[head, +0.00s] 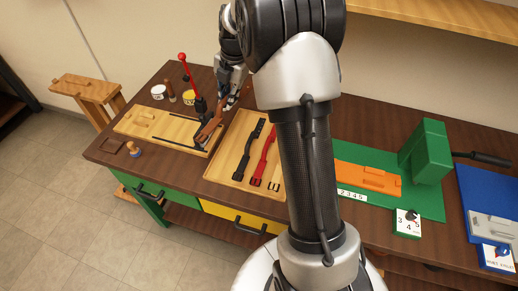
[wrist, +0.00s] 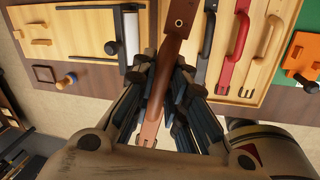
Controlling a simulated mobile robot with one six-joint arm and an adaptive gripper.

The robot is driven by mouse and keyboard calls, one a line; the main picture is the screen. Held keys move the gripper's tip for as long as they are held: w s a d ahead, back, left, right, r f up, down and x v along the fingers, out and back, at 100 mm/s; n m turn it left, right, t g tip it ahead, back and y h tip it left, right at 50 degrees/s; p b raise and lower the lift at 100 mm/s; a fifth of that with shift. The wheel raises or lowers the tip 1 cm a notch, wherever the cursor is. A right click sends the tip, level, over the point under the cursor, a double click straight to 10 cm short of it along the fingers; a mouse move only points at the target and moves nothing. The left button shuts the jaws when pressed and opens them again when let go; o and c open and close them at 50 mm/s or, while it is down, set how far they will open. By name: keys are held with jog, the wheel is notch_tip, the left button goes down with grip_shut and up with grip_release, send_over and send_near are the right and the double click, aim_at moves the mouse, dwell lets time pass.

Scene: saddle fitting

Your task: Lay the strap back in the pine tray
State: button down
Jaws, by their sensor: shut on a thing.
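A brown leather strap (wrist: 151,110) is clamped between the fingers of my gripper (wrist: 172,78) in the wrist view. Its holed end (wrist: 179,22) points up the picture and its slotted end hangs down between the fingers. In the head view the brown strap (head: 210,131) is above the gap between the wooden board and the pine tray, with my gripper (head: 227,101) at its far end. The pine tray (head: 216,170) holds a black strap (head: 247,145) and a red strap (head: 265,154). The wrist view also shows the tray (wrist: 257,93); my arm hides its right side in the head view.
Left of the tray is a light wooden board (head: 139,120) with a red-knobbed lever (head: 182,59). A green press (head: 426,150) and orange block (head: 368,178) are to the right.

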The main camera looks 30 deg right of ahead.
jog(key=shift+w+d+r+n, duration=0.2)
jog(key=shift+d+r+n, duration=0.05)
jog(key=shift+d+n, duration=0.2)
jog(key=shift+w+d+r+n, duration=0.2)
jog(key=shift+d+n, duration=0.1)
jog(key=shift+n, duration=0.15)
jog(key=shift+f, duration=0.2)
jog(key=b, duration=0.5)
send_near(235, 142)
jog(key=shift+n, duration=0.3)
jog(key=f, duration=0.2)
jog(key=w+f, duration=0.1)
jog(key=f, duration=0.2)
jog(key=shift+w+a, duration=0.1)
jog(key=shift+a, duration=0.05)
jog(key=shift+f, duration=0.2)
jog(key=c, duration=1.6)
grip_release()
jog(key=shift+r, duration=0.1)
jog(key=shift+r, duration=0.1)
